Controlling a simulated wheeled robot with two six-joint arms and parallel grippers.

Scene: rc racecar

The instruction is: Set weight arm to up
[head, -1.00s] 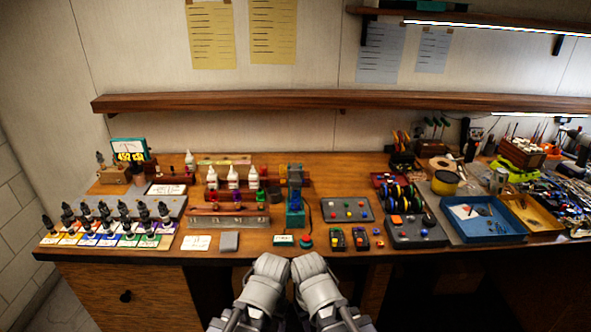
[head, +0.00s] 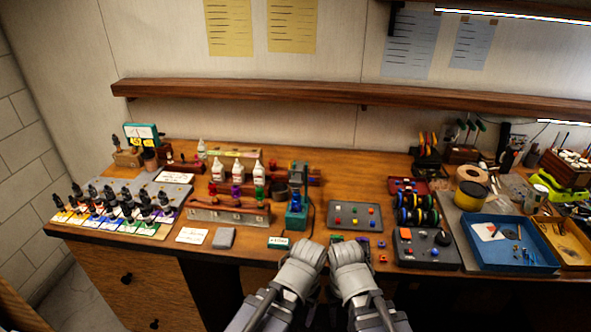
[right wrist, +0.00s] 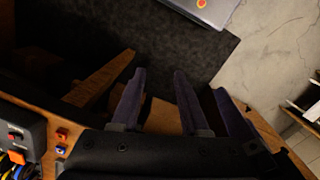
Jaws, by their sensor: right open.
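A teal upright device (head: 297,212) with a dark upper part stands on the middle of the bench. I cannot make out clearly which part is the weight arm or whether it is up or down. My left gripper (head: 302,252) and right gripper (head: 347,252) are side by side at the bench's front edge, in front of and below the device, touching nothing that I can see. Their fingertips are hidden in the head view. In the right wrist view, my right gripper (right wrist: 156,75) is open and empty, over floor. The left jaws cannot be made out.
Bottles on a long rack (head: 228,212) stand left of the device. A grey button panel (head: 355,217) and a black control box (head: 427,250) are to its right. A blue tray (head: 510,262) lies farther right. A wooden shelf (head: 330,92) runs above the bench.

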